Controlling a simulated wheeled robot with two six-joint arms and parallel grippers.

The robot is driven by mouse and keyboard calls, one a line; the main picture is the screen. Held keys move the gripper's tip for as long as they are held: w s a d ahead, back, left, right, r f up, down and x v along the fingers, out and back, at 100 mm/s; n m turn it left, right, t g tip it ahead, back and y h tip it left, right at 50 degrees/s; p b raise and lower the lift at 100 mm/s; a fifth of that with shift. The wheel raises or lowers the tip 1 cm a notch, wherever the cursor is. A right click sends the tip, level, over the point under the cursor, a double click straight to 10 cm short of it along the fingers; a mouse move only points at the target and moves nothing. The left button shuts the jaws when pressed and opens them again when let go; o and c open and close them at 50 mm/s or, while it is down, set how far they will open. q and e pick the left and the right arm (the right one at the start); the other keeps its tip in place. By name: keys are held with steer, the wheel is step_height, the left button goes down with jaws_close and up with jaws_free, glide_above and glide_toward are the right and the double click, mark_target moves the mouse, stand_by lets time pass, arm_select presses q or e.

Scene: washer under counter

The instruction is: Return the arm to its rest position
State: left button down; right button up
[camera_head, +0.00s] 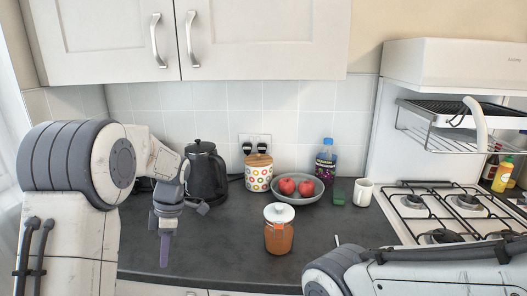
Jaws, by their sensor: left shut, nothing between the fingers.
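My left arm comes in from the left and bends down over the left part of the dark counter (225,245). My left gripper (165,250) hangs at its end, pointing down near the counter's front edge, with its fingers shut and nothing between them. It is in front of the black kettle (206,175) and apart from the jar. Part of my right arm shows at the lower right; its gripper is not in view.
An orange-brown jar with a white lid (279,236) stands mid-counter. Behind it are a bowl (313,196) with red apples, a dotted canister (258,175), a bottle (326,160) and a white mug (363,193). A gas stove (455,210) is at right. Cabinets (200,40) hang above.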

arm_select(q)
steer(key=s+d+r+m+t+h, duration=0.1)
steer(key=s+d+r+m, duration=0.1)
steer(key=s+d+m, duration=0.45)
steer(key=s+d+r+m+t, duration=0.15)
steer(key=s+d+m, duration=0.25)
steer(key=d+m, duration=0.45)
steer(key=s+d+m+h, duration=0.1)
steer(key=s+d+m, duration=0.2)
steer(key=s+m, duration=0.4)
steer(key=s+d+m+h, duration=0.1)
steer(key=s+d+m, duration=0.2)
steer(key=s+m, duration=0.5)
steer(key=shift+s+f+p, duration=0.15)
steer(key=shift+f+p, duration=0.25)
steer(key=shift+p, duration=0.05)
steer(key=shift+d, duration=0.1)
steer(key=shift+d+r, duration=0.1)
steer(key=shift+d, duration=0.4)
